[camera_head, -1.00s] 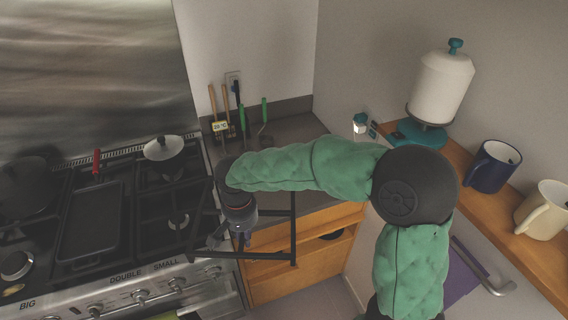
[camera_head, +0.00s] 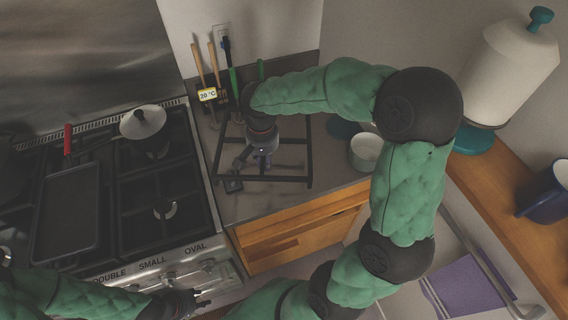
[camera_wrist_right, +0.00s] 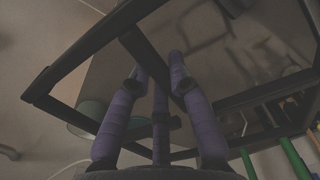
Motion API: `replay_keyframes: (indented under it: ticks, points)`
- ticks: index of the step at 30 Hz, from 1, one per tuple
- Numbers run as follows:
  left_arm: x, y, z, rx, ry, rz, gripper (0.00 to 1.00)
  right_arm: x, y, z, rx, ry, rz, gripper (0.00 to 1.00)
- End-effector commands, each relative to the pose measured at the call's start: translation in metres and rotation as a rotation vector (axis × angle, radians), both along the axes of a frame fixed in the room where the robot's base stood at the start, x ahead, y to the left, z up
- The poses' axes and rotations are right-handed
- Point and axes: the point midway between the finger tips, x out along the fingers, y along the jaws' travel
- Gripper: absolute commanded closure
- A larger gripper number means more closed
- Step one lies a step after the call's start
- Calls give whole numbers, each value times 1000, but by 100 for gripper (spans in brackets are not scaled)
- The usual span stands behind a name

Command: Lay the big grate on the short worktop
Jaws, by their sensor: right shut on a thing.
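The big grate (camera_head: 280,180), a black open frame with cross bars, is over the short grey worktop (camera_head: 255,207) right of the stove. My right gripper (camera_head: 262,158) points down and is shut on a bar of it. In the right wrist view the purple fingers (camera_wrist_right: 155,85) close around a bar of the grate (camera_wrist_right: 85,63). The grate looks roughly level; whether it touches the worktop I cannot tell. My left gripper (camera_head: 199,299) is low in the head view, in front of the stove, away from the grate; its finger opening is unclear.
Utensils and a small temperature display (camera_head: 208,95) stand at the worktop's back. A pale bowl (camera_head: 366,150) is right of the grate. The stove holds a griddle (camera_head: 68,212) and a lidded pot (camera_head: 145,125). A wooden shelf (camera_head: 490,185) with a mug is at right.

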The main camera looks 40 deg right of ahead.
Motion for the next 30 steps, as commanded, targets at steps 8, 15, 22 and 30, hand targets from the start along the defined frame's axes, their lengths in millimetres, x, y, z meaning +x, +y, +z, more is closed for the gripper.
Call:
replay_keyframes:
  ticks: [8,15,22,30]
  points:
    - [0,0,-8,0,-1,0,60,5,-47,-35,0,0,-5,100]
    - [0,0,-12,0,-1,0,60,8,-67,-58,-1,-3,-2,100]
    - [0,0,-14,0,-1,-1,60,9,-74,-67,0,-4,-2,100]
    - [0,0,-22,0,-1,-1,60,9,-77,-99,-1,-2,0,100]
